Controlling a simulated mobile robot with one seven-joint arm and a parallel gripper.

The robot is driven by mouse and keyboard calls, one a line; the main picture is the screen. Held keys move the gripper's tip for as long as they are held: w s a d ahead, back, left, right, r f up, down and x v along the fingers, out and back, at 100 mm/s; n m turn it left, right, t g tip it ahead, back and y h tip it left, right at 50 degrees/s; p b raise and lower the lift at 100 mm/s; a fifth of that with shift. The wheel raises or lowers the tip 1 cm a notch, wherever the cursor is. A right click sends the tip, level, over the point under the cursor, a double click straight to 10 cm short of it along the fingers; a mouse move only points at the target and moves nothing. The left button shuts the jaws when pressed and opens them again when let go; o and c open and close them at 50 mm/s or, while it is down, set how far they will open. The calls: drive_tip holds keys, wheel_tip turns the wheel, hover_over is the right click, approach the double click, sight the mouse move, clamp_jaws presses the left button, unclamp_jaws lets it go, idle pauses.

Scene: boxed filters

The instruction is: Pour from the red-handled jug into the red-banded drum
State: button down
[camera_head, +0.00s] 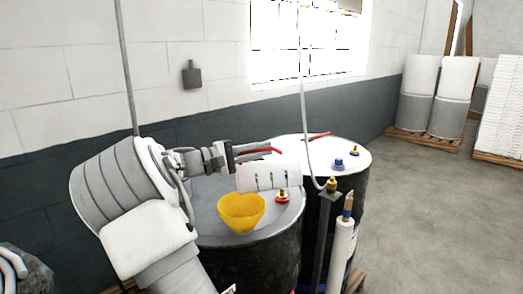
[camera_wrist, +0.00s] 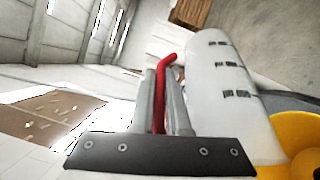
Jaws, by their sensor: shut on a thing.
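My gripper (camera_head: 243,153) is shut on the red handle (camera_wrist: 161,95) of a white jug (camera_head: 270,177). In the wrist view the handle runs between my fingers (camera_wrist: 164,105), with the jug's white body (camera_wrist: 222,85) and its dark marks to the right. No coloured band is clear on this drum. No stream is visible.
A second drum (camera_head: 352,190) with a blue fitting (camera_head: 338,163) stands right behind. A thin pale hose (camera_head: 303,90) and a post (camera_head: 326,240) with a white cylinder (camera_head: 341,250) stand before it. Wrapped drums (camera_head: 430,95) on pallets are far right; floor between is clear.

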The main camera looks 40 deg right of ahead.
drive_tip(key=shift+w+a+r+n+g+h, duration=0.15)
drive_tip(key=shift+w+a+r+n+h, duration=0.15)
drive_tip(key=shift+w+a+h, duration=0.25)
drive_tip(key=shift+w+a+r+n+g+h, duration=0.15)
drive_tip(key=shift+w+a+n+h, duration=0.15)
drive_tip(key=shift+a+h, duration=0.3)
idle(1.6)
drive_tip(key=shift+w+a+r+n+h+p, duration=0.15)
drive_tip(key=shift+w+a+n+h, duration=0.15)
drive_tip(key=shift+w+a+h, duration=0.25)
drive_tip(key=shift+w+a+n+h+p, duration=0.15)
drive_tip(key=shift+w+a+n+h, duration=0.15)
drive_tip(key=shift+a+h, duration=0.25)
idle(4.2)
